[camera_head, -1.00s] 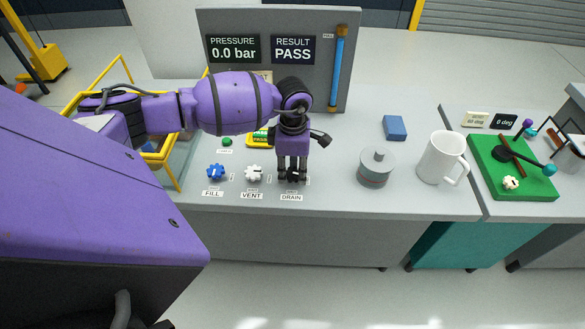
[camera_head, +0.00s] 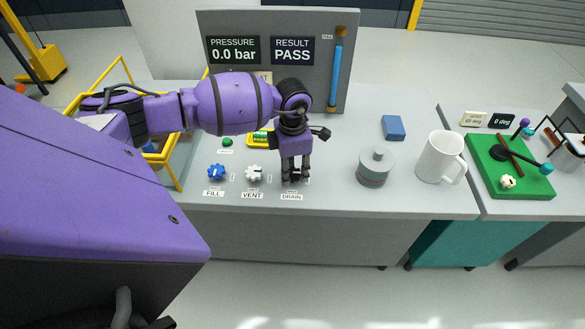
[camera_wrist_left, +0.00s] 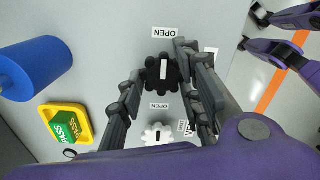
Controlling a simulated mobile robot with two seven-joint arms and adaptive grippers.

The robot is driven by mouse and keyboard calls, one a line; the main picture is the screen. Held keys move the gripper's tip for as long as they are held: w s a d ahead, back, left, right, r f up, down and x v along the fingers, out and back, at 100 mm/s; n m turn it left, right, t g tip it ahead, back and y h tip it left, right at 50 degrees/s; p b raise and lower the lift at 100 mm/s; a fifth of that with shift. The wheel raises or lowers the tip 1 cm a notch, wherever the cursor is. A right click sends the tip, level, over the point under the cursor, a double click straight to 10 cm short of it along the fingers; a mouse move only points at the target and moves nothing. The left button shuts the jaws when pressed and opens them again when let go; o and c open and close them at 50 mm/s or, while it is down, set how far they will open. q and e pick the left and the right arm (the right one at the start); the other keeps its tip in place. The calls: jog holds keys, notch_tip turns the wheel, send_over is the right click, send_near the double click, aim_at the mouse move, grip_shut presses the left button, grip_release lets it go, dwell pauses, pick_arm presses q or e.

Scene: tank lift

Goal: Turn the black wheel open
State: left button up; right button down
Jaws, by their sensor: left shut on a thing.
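The black wheel (camera_wrist_left: 154,77) lies in the middle of the left wrist view, with a white mark across its face and OPEN labels beside it. My left gripper (camera_wrist_left: 160,66) has its fingers on both sides of the wheel and is shut on it. In the head view the left gripper (camera_head: 296,178) points straight down above the DRAIN label (camera_head: 291,196) and hides most of the wheel. Dark tips on purple parts, apparently my right gripper (camera_wrist_left: 252,29), show at the upper right of the wrist view; their opening is unclear.
A white wheel (camera_head: 254,172) and a blue wheel (camera_head: 215,172) sit to the left. A grey canister (camera_head: 374,170), a white mug (camera_head: 440,158) and a blue block (camera_head: 394,128) stand to the right. The panel (camera_head: 345,60) behind reads 0.0 bar and PASS.

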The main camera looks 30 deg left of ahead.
aim_at(293, 170)
pick_arm(q)
jog(key=o, duration=1)
jog(key=shift+w+a+r, duration=0.1)
jog(key=shift+w+r, duration=0.15)
jog(key=shift+w, duration=0.05)
jog(key=shift+o, duration=0.2)
jog(key=shift+f, duration=0.15)
jog(key=shift+s, duration=0.1)
jog(key=shift+r, duration=0.3)
notch_tip(293, 170, up, 12)
jog(key=shift+f, duration=0.25)
